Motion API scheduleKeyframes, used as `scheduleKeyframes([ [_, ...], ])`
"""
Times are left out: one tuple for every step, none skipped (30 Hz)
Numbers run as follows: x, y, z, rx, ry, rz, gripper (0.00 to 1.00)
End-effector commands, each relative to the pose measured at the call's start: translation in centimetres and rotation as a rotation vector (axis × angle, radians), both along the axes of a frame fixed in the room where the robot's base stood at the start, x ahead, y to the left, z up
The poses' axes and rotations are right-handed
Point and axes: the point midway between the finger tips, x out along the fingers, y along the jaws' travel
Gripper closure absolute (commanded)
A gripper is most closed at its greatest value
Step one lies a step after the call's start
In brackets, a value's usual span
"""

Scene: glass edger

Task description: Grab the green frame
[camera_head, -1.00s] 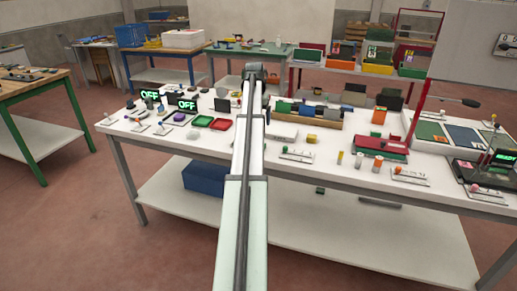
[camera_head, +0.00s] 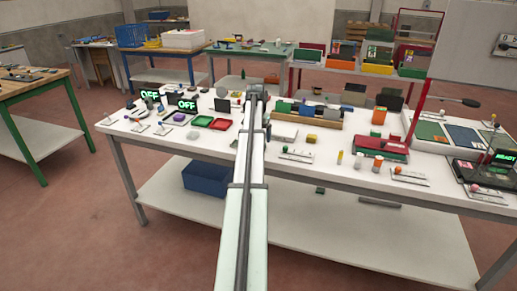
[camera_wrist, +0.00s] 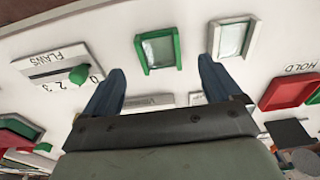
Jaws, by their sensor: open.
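The green frame (camera_wrist: 176,48) lies on the white tabletop in the upper middle of the wrist view, around a pale, glassy pane. A similar pale grey frame (camera_wrist: 252,38) lies to its right. My gripper (camera_wrist: 162,66) is open, with its two blue fingers apart. In the wrist picture the green frame appears between and beyond the fingertips, with nothing held. Its height above the table is hard to judge. In the head view my arm reaches over the white workbench and hides its own gripper; I cannot make out the green frame there.
A panel marked FLAWS (camera_wrist: 50,60) with a green knob lies left in the wrist view. A red piece (camera_wrist: 287,91) beside the word HOLD lies right. In the head view, the bench holds red (camera_head: 201,121) and green trays (camera_head: 221,124) and a wooden rack (camera_head: 318,120).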

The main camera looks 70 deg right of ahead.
Motion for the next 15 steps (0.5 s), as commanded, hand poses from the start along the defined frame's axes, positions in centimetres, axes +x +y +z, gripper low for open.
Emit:
scheduleKeyframes([
  [0.0, 0.0, -0.2, 0.0, 0.0, 0.0, 0.08],
  [0.0, -0.1, -0.4, 0.001, 0.0, 0.0, 0.08],
  [0.0, -0.1, -0.7, 0.001, 0.0, 0.0, 0.08],
  [0.0, -0.1, -1.0, 0.001, 0.0, 0.0, 0.08],
  [0.0, -0.2, -1.3, 0.001, 0.0, 0.0, 0.08],
  [0.0, -0.3, -1.8, 0.002, 0.001, 0.0, 0.08],
  [0.0, -0.3, -2.3, 0.002, 0.001, 0.0, 0.08],
  [0.0, -0.4, -2.7, 0.002, 0.001, 0.0, 0.08],
  [0.0, -0.5, -3.2, 0.002, 0.001, 0.0, 0.08],
  [0.0, -0.5, -3.6, 0.001, 0.001, 0.0, 0.08],
  [0.0, -0.5, -4.0, 0.001, 0.001, 0.0, 0.08],
  [0.0, -0.6, -4.4, 0.001, 0.001, 0.0, 0.08],
  [0.0, -0.6, -4.6, 0.001, 0.001, 0.0, 0.08],
  [0.0, -0.7, -4.8, 0.0, 0.001, 0.001, 0.08],
  [0.0, -0.7, -5.0, -0.001, 0.0, 0.001, 0.08],
])
